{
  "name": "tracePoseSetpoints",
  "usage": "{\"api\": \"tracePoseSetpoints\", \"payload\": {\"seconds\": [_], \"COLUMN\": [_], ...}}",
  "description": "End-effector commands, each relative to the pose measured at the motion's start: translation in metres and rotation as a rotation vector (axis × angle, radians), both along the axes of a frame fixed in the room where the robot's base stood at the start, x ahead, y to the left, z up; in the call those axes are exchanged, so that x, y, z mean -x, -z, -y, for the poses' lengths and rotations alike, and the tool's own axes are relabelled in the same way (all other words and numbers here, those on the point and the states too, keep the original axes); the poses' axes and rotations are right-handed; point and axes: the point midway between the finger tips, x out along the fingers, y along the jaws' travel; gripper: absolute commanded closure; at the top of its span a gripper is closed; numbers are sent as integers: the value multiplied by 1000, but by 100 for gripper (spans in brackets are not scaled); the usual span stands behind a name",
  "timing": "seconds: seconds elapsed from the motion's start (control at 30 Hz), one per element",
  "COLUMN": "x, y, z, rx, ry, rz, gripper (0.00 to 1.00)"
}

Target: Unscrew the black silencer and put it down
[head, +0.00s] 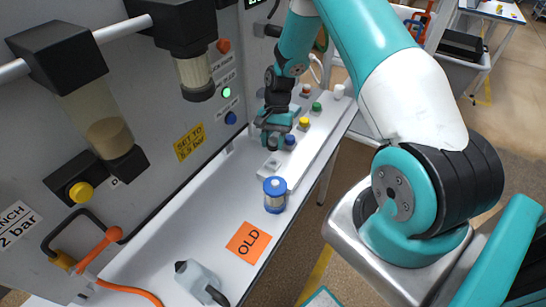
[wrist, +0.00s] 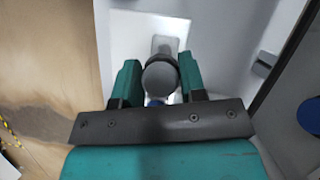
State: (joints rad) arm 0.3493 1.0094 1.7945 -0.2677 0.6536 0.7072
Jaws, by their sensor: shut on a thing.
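My gripper (head: 273,128) is low over the near end of a white block (head: 306,145) on the bench. In the wrist view its two teal fingers (wrist: 160,82) are shut on a dark round-ended part, the black silencer (wrist: 159,77), seen end-on. The silencer is mostly hidden by my gripper in the head view. I cannot tell whether its thread is still in the block. Red, green, yellow and blue fittings (head: 304,123) stand along the block near my gripper.
The panel (head: 160,110) with filter bowls rises on the left.

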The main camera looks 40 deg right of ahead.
Motion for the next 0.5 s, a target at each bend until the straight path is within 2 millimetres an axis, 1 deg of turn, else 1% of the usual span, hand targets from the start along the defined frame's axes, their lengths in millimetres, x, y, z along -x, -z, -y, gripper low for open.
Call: {"api": "tracePoseSetpoints", "payload": {"seconds": [0.03,0.13,0.37,0.47,0.5], "x": [1,1,1,2,2], "y": [-3,-2,-2,-3,-3], "z": [1,1,0,0,0], "rx": [-2,-1,1,-1,-1], "ry": [89,240,422,609,695], "rz": [-1,-1,-1,-2,-3], "gripper": [100,100,100,100,100]}}
